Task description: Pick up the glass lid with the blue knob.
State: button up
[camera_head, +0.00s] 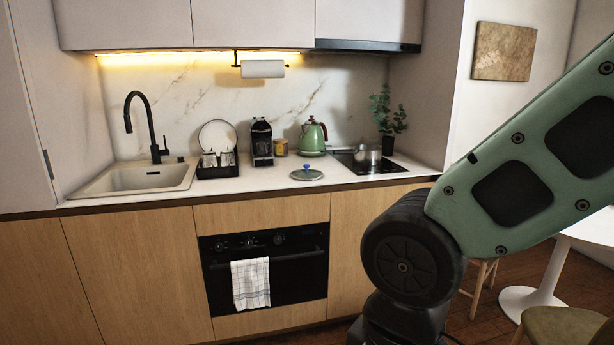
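The glass lid (299,175) with a blue knob (306,167) lies flat on the white counter (262,183), near its front edge. The knob points up. The lid is left of the black cooktop and in front of the green kettle. My green arm fills the right side of the view, well to the right of the lid and nearer the camera. My gripper is outside the frame, so its state does not show.
A steel pot (367,156) stands on the cooktop (382,168). A green kettle (313,137), a yellow jar (281,147), a black coffee machine (262,142) and a dish rack (217,170) stand behind or left of the lid. Counter around the lid is clear.

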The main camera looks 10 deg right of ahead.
aim_at(306, 174)
jog(key=i+j+z, duration=0.15)
jog(key=i, duration=0.4)
jog(key=i+j+z, duration=0.15)
jog(key=i+j, duration=0.2)
jog(key=i, duration=0.2)
jog(key=i+j+z, duration=0.15)
jog(key=i+j, duration=0.2)
jog(key=i, duration=0.2)
jog(key=i+j+z, duration=0.15)
jog(key=i+j, duration=0.25)
jog(key=i, duration=0.15)
